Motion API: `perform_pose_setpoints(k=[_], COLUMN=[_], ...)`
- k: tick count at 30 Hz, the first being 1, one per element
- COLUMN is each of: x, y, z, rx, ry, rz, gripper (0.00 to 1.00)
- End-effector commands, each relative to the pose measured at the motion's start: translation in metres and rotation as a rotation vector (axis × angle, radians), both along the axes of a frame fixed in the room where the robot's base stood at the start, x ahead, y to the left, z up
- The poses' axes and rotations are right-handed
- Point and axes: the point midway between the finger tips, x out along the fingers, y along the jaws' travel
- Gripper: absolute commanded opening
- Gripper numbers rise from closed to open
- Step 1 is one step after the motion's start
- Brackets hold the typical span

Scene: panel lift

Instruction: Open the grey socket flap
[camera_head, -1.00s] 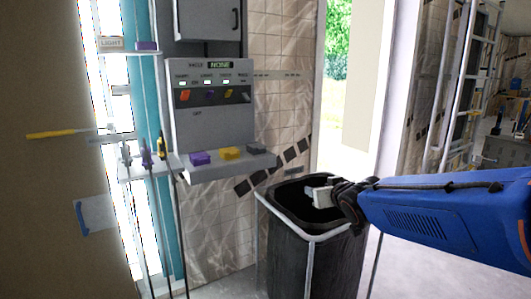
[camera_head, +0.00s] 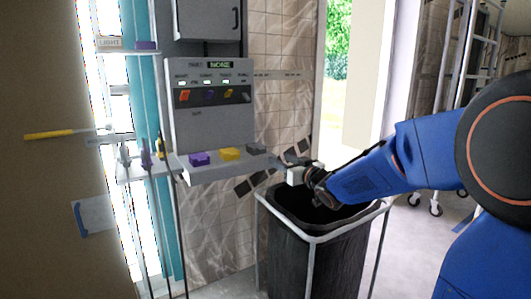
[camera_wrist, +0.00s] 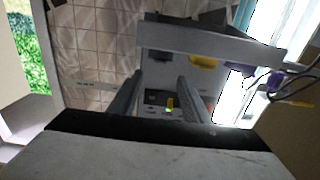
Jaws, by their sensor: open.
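The grey socket flap (camera_head: 257,149) is the rightmost of three flaps on the ledge below the control panel (camera_head: 212,105). It looks shut, lying low on the ledge. The yellow flap (camera_head: 230,153) and purple flap (camera_head: 200,158) sit to its left. My gripper (camera_head: 282,167) is open and empty, just right of and a little below the grey flap, apart from it. In the wrist view my gripper's two fingers (camera_wrist: 160,100) stand apart, with the panel between them. The yellow flap (camera_wrist: 205,62) shows beyond them; the grey flap is hard to make out there.
A black bin (camera_head: 310,245) in a white frame stands below my gripper. A grey cabinet (camera_head: 208,20) hangs above the panel. A side shelf (camera_head: 145,170) with tools and hanging cables lies left of the ledge. A ladder (camera_head: 455,80) stands at the back right.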

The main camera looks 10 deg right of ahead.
Motion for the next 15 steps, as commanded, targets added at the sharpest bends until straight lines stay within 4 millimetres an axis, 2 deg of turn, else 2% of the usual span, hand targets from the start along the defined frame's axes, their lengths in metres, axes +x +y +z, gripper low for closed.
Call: perform_pose_setpoints(k=[15], x=[0.086], y=[0.028], z=[-0.001], rx=[0.0], ry=[0.001], rz=[0.001], gripper=[0.44])
